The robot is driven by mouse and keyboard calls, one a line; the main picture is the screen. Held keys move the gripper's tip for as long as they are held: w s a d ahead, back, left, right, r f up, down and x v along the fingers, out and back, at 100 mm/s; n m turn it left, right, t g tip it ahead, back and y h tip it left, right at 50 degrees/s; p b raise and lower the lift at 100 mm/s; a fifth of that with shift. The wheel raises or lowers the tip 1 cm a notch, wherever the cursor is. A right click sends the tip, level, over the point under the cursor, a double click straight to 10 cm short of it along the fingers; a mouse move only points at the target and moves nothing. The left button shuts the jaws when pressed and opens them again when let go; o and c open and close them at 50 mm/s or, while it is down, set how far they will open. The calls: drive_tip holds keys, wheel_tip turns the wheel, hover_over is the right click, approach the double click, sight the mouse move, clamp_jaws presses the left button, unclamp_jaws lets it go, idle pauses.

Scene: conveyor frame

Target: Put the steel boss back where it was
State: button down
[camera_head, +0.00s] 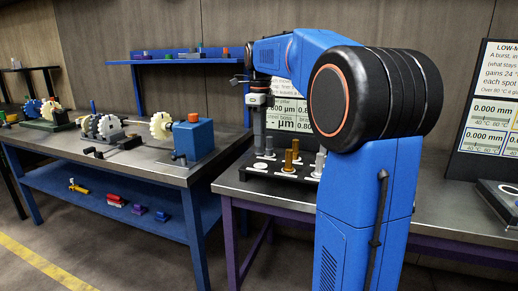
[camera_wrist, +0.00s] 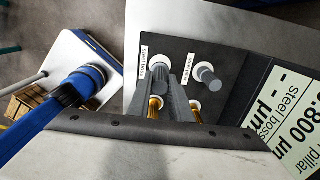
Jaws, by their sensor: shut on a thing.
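In the head view my gripper (camera_head: 259,147) points down over the left part of a black stand (camera_head: 262,179). In the wrist view its grey fingers (camera_wrist: 164,84) are shut on the steel boss (camera_wrist: 160,71), a small grey cylinder mostly hidden between them. The fingertips are over a white ring (camera_wrist: 159,60) beside a small label. I cannot tell whether the boss touches the ring. Another grey steel piece (camera_wrist: 208,76) stands upright in a white ring to the right.
Two brass posts (camera_head: 288,160) stand on the stand close to my gripper, with a grey post (camera_head: 319,163) at right. A blue-framed bench (camera_head: 150,165) with gear rigs is at left. A sign (camera_head: 287,112) stands behind the stand.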

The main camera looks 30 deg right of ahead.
sight(260, 152)
drive_tip(key=shift+f, duration=2)
drive_tip(key=c, duration=1.6)
unclamp_jaws()
drive_tip(key=shift+f, duration=0.15)
